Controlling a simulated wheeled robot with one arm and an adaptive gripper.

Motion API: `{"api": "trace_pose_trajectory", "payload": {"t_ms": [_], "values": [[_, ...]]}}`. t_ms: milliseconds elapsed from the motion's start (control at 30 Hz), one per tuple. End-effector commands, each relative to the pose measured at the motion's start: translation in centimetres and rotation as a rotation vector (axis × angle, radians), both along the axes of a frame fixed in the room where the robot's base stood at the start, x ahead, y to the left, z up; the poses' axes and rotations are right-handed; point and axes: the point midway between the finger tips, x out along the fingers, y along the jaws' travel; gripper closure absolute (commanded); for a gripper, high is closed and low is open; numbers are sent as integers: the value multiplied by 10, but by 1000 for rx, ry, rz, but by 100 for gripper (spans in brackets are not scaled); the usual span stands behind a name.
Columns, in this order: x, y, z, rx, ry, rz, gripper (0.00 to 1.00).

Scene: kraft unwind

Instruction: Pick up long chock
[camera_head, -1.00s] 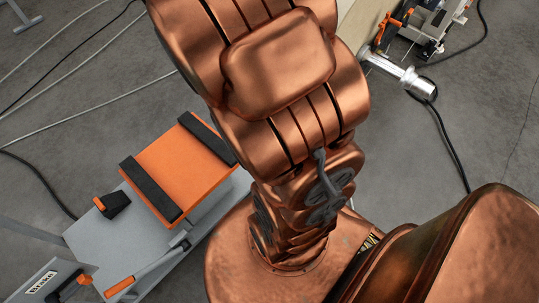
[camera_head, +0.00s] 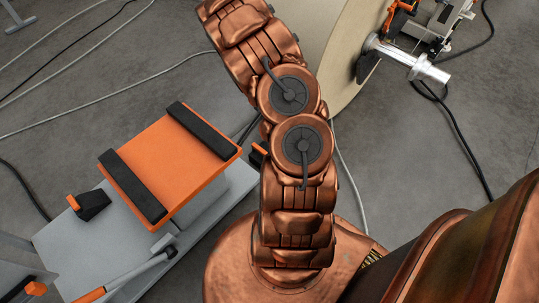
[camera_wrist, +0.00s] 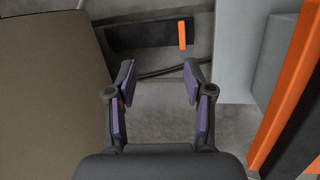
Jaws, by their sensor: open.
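A long black chock (camera_wrist: 140,37) with an upright orange tab lies on the grey floor at the top of the wrist view, between the brown roll and the grey stand. My gripper (camera_wrist: 159,78) is open and empty, with its two fingers apart and the chock beyond the fingertips, not between them. In the head view a small black and orange piece (camera_head: 257,153) shows beside my arm, mostly hidden; it may be the same chock. My gripper is hidden in the head view.
The kraft roll (camera_head: 335,45) also fills the left of the wrist view (camera_wrist: 50,100). The orange-topped lift (camera_head: 165,150) stands at the left, with a shorter black chock (camera_head: 94,207) on its grey base. A metal shaft (camera_head: 410,62) sticks out at upper right. Cables cross the floor.

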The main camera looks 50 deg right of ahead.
Motion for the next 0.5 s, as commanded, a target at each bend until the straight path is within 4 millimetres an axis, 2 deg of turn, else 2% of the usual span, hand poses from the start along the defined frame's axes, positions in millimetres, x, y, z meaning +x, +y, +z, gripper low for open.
{"api": "trace_pose_trajectory", "payload": {"t_ms": [33,100,400,500], "values": [[0,-6,-35,15,-1,7,48],[3,-12,-69,33,-11,21,48],[13,-21,-207,122,-80,79,48],[18,-18,-242,150,-109,92,48]]}}
